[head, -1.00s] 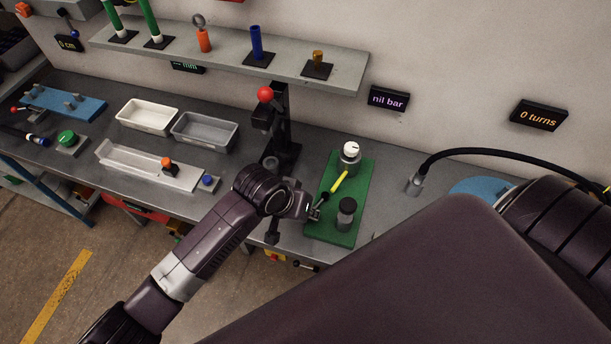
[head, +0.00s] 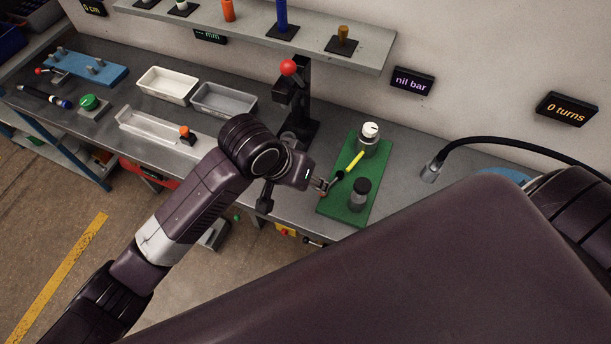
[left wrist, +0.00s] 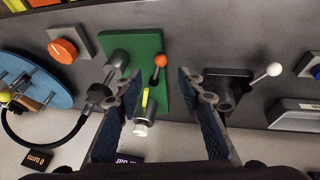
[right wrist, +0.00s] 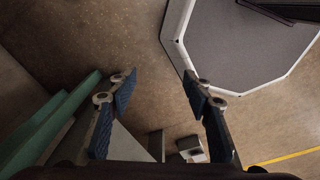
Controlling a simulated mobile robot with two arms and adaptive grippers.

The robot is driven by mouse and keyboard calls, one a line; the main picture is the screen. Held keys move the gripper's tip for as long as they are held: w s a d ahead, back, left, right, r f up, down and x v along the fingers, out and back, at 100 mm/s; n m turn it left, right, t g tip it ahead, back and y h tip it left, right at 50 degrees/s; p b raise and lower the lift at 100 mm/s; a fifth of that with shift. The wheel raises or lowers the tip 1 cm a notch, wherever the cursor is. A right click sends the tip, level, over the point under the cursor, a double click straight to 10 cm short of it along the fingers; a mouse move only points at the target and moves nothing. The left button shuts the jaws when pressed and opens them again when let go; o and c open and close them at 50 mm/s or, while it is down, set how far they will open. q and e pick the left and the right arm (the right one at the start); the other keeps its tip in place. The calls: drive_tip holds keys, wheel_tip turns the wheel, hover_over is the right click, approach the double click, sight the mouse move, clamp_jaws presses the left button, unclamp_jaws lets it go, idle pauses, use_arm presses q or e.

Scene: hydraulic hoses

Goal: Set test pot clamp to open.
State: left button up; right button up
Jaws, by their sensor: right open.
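A green board (head: 335,205) carries a silver pot with a white cap (head: 368,138), a dark-capped silver cylinder (head: 360,190) and a yellow handle (head: 354,162). In the left wrist view, the board (left wrist: 145,45) shows a small lever with an orange ball (left wrist: 160,60) and the yellow handle (left wrist: 145,100). I cannot tell for sure which lever is the clamp. My left gripper (head: 326,187) is at the board's left edge; in its wrist view (left wrist: 157,80) it is open and empty, the orange-ball lever appearing between its tips. My right gripper (right wrist: 158,85) is open and empty above the floor.
A press stand with a red ball (head: 288,68) is behind my left gripper. A black hose (head: 500,146) arches at the right. A lever with a white ball (left wrist: 273,69) stands beside the board. A white-rimmed grey surface (right wrist: 235,60) is below my right gripper.

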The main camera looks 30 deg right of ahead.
use_arm(q)
drive_tip(key=shift+v, duration=1.4)
